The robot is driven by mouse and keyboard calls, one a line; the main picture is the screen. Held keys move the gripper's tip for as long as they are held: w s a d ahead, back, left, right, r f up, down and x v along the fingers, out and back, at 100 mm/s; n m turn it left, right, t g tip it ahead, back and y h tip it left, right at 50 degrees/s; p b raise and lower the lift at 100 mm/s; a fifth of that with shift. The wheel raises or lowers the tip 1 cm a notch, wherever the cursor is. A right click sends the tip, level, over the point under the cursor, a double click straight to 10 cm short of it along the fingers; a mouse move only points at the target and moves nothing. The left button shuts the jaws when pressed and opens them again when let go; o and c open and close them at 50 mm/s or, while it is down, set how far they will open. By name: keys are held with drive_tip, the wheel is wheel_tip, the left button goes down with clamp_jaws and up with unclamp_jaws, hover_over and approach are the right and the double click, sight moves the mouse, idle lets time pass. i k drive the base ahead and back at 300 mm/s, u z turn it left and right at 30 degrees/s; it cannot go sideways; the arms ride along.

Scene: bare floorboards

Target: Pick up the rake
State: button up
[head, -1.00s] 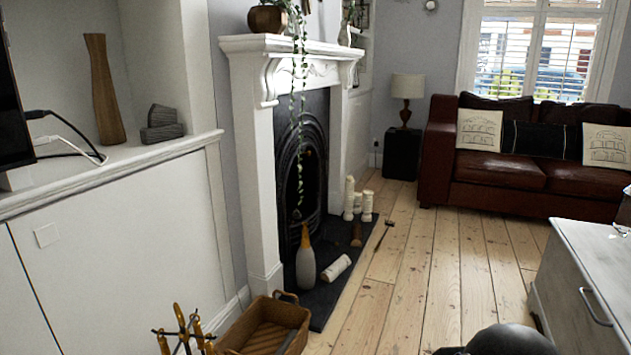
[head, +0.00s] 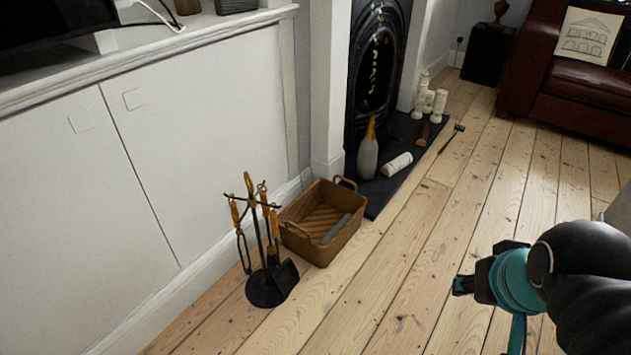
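A thin long-handled tool with a small dark head (head: 452,138), which may be the rake, lies on the floorboards beside the dark hearth in the head view. It is small in the picture, so I cannot make out its tines. My gripper (head: 464,285) is at the lower right, well in front of this tool and apart from it. Its dark fingertips point left, and I cannot tell whether they are open. Nothing is seen held in it.
A black stand with fire tools (head: 266,287) stands by the white cabinet (head: 130,180). A wicker basket (head: 345,240) is beside it. A bottle-shaped vase (head: 368,158) and several candles (head: 438,106) stand on the hearth (head: 385,190). The central floor is open.

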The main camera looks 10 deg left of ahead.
sight(440, 151)
drive_tip(key=z, duration=0.85)
drive_tip(key=i, duration=5.5)
drive_tip(key=u, duration=1.45)
